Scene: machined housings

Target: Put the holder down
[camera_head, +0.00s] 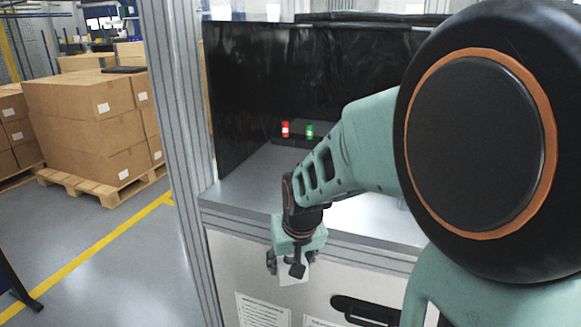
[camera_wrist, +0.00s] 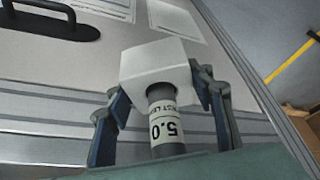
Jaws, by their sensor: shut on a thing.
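The holder is a pale grey-white block (camera_wrist: 158,62) with a dark grey cylinder (camera_wrist: 163,95) in it, seen in the wrist view. The cylinder carries a white label reading "5.0" and points toward the camera. My gripper (camera_wrist: 158,85) has a finger on each side of the block and is shut on it. In the head view my gripper (camera_head: 290,265) hangs in front of the cabinet's front panel, below the bench top's edge. The block shows there as a small pale shape (camera_head: 294,272), partly hidden by the fingers.
The grey bench top (camera_head: 245,190) lies behind and above my gripper, with a black screen (camera_head: 270,85) at its back. A red item (camera_head: 285,130) and a green item (camera_head: 309,131) stand there. A metal post (camera_head: 178,120) rises at left. Boxes (camera_head: 90,120) stand beyond open floor.

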